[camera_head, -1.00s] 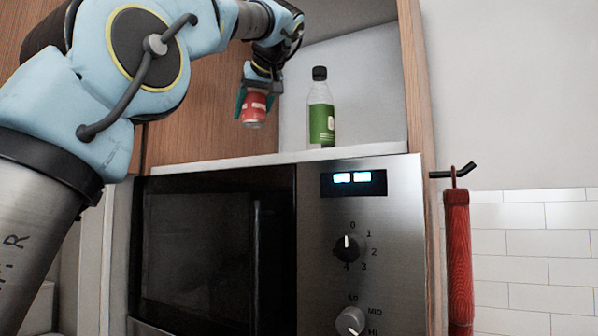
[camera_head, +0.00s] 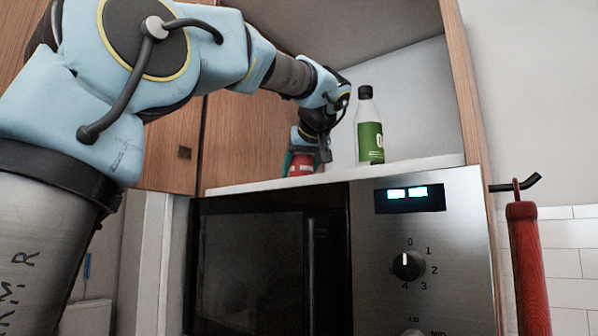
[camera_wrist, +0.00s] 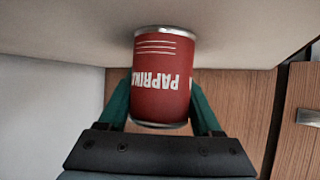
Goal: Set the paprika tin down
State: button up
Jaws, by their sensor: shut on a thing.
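The red paprika tin (camera_head: 302,166) is at the left part of the shelf above the microwave, with its lower end at or very near the shelf surface. The wrist view also shows the tin (camera_wrist: 162,80), its lettering upside down in the picture and one end against the pale surface. I cannot tell whether it rests fully on it. My gripper (camera_head: 303,158) is shut on the tin, with a green finger on each side. The arm hides the tin's upper part in the head view.
A clear bottle with a green label (camera_head: 369,128) stands on the shelf (camera_head: 420,163) to the right of the tin, apart from it. The microwave (camera_head: 270,260) is below. A red-handled thing (camera_head: 528,265) hangs from a hook at the right. Shelf room right of the bottle is clear.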

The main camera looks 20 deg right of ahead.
jog(key=o, duration=1.4)
jog(key=b+v, duration=0.2)
jog(key=v, duration=1)
